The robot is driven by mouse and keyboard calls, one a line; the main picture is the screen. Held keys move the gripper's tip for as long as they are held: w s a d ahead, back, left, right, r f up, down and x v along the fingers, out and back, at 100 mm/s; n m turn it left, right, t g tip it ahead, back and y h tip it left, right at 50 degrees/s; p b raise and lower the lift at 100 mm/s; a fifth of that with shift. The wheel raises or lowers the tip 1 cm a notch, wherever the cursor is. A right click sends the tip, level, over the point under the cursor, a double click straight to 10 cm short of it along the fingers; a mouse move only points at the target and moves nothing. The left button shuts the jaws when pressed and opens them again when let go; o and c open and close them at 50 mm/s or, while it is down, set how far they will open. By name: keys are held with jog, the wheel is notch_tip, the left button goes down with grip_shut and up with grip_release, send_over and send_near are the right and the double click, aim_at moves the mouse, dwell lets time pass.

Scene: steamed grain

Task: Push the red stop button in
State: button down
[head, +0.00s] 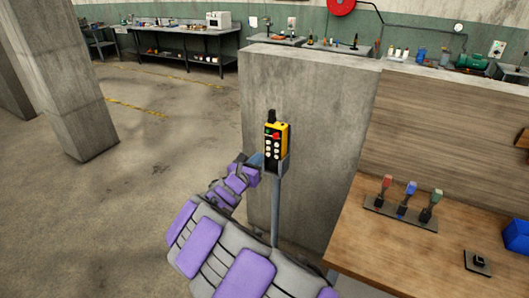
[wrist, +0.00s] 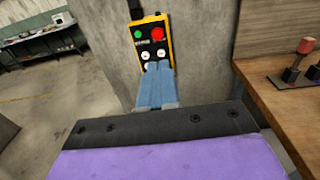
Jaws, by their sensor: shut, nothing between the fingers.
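A yellow and black control box (head: 278,141) is held upright on a grey post in front of a concrete wall. The red stop button (head: 276,135) is near its top. In the wrist view the red stop button (wrist: 158,34) is at the box's upper right, beside a green button (wrist: 138,35), with white buttons below. My gripper (head: 257,160) is at the box's left side in the head view. In the wrist view its blue fingers (wrist: 157,70) are shut and empty, with tips below the red button. They cover the box's lower part; whether they touch it I cannot tell.
A wooden workbench (head: 375,240) stands at the right, with red, blue and green-topped levers (head: 402,208) and a blue bin (head: 517,236). The concrete wall (head: 310,85) is close behind the box. Open floor lies at the left, with a concrete pillar (head: 65,80).

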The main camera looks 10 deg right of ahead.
jog(key=b, duration=0.1)
send_near(275, 136)
jog(key=x, duration=0.4)
jog(key=b+x, duration=0.1)
jog(key=x, duration=0.1)
jog(key=shift+w+d+f, duration=0.2)
jog(key=shift+d+f, duration=0.15)
jog(key=shift+f, duration=0.05)
jog(key=shift+w+r, duration=0.1)
jog(key=shift+w, duration=0.15)
jog(key=shift+a, duration=0.35)
jog(key=shift+w+d+r+p, duration=0.25)
jog(key=shift+w+d+p, duration=0.25)
jog(key=shift+d+p, duration=0.25)
jog(key=shift+w, duration=0.1)
jog(key=shift+a, duration=0.1)
